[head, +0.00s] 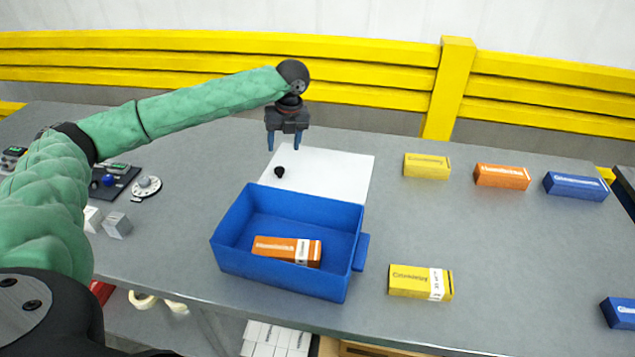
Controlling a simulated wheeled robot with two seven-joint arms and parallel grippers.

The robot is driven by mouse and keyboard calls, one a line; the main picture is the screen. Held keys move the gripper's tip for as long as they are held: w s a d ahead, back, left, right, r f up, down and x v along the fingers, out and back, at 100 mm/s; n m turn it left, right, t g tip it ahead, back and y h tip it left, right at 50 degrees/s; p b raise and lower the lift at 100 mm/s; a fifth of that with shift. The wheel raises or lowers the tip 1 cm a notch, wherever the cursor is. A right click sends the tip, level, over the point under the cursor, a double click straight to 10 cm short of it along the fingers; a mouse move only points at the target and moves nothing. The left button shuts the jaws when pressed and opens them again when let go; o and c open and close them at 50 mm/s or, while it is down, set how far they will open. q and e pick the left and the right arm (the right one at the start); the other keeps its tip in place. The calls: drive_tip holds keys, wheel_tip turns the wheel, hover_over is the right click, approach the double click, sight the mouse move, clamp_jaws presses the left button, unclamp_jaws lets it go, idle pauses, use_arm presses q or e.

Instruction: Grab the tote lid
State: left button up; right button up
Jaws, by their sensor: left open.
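The tote lid (330,174) is a flat white panel with a small black knob (279,172) near its left side. It lies on the grey table behind the blue tote (230,262), which hides part of its near side. The tote is open at the top and holds an orange box (275,246). My left gripper (284,141) is open and empty, fingers pointing down, above the far left part of the lid near the knob. The fingers appear apart from the knob. My right gripper is not in view.
Yellow (427,166), orange (502,176) and blue (575,186) boxes stand at the back right. Another yellow box (410,281) lies right of the tote. A blue box (620,312) is at the right edge. Small devices (112,181) sit at left. A yellow barrier (380,72) runs behind the table.

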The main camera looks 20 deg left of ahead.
sight(279, 169)
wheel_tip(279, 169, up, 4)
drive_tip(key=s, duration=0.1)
use_arm(q)
drive_tip(key=f, duration=0.4)
drive_tip(key=shift+a+f, duration=0.15)
drive_tip(key=shift+a, duration=0.2)
drive_tip(key=f, duration=0.1)
drive_tip(key=a+f+p, duration=0.1)
drive_tip(key=f, duration=0.3)
drive_tip(key=shift+a, duration=0.25)
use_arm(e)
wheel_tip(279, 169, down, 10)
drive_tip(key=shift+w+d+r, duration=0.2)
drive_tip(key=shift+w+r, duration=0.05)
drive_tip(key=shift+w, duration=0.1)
use_arm(q)
drive_tip(key=shift+r, duration=0.1)
clamp_jaws()
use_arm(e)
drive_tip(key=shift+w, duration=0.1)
